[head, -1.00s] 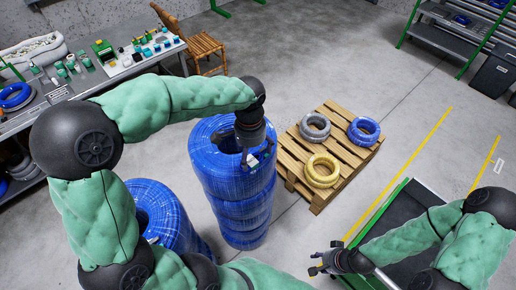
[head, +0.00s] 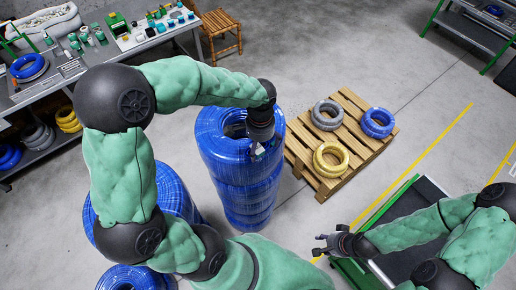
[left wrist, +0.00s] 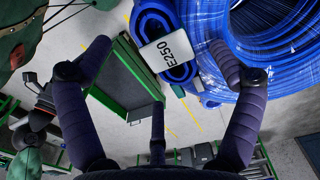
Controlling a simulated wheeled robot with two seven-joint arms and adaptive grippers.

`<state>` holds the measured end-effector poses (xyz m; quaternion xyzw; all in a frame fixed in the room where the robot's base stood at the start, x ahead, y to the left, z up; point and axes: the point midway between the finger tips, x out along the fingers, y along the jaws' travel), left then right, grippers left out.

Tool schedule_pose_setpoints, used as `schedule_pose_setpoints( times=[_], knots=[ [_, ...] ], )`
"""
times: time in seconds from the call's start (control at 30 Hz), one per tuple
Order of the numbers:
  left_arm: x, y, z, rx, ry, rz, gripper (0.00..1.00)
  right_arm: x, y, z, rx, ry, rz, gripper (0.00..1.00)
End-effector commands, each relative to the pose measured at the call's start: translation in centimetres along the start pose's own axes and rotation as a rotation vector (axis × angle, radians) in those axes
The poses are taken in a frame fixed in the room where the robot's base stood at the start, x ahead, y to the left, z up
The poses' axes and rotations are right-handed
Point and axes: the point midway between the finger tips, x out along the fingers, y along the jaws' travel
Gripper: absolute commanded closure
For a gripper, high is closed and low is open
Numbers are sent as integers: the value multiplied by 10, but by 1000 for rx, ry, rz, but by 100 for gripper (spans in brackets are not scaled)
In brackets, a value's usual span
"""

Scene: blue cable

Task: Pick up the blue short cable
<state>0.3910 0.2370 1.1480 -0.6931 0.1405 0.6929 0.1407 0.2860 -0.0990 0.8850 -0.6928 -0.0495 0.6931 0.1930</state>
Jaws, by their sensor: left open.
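A tall stack of blue cable coils (head: 238,185) stands in the middle of the head view. My left gripper (head: 258,150) is over the near right part of its top. In the left wrist view my left gripper (left wrist: 158,60) is open, its fingers apart. A small bundle of blue cable (left wrist: 152,22) with a white tag (left wrist: 166,48) marked E250 shows between and beyond the fingertips, beside the large blue coil (left wrist: 275,50). No contact with the fingers is visible. My right gripper (head: 325,245) is open and empty, low near the green-edged cart (head: 385,215).
A wooden pallet (head: 300,150) holds a grey coil (head: 327,115), a yellow coil (head: 331,160) and another blue coil (head: 377,122). More blue coils (head: 180,195) stand left of the stack. A cluttered workbench (head: 100,75) and wooden chair (head: 220,35) are behind. Floor right of the pallet is clear.

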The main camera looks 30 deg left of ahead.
Motion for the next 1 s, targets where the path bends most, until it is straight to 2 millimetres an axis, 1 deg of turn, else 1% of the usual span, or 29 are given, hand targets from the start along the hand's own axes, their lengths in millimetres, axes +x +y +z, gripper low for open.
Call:
schedule_pose_setpoints(
  times=[0.03, 0.1, 0.2, 0.47, 0.57, 0.6, 0.7, 1.0],
  knots=[
    [8, 0, 3, -1, -3, 2, 8, 0, 0, 0, 0, 0, 0, 60],
    [16, 0, 1, 1, -2, 1, 8, 1, 0, 0, 0, 0, 0, 60],
    [23, 0, 1, 1, -1, 0, 8, 1, 0, 0, 0, 0, 0, 60],
    [25, 0, 1, 0, 1, 0, 8, 1, 0, 0, 0, 0, 0, 60],
    [25, 0, 1, 0, 1, 0, 33, 1, 0, 0, 0, 0, 0, 60],
    [25, 0, 1, 0, 1, 0, 45, 1, 0, 0, 0, 0, 0, 60],
    [25, 0, 1, 0, 1, 0, 70, 1, 0, 0, 0, 0, 0, 60],
    [25, 0, 1, 0, 0, 0, 70, 1, 0, 0, 0, 0, 0, 60]
  ],
)
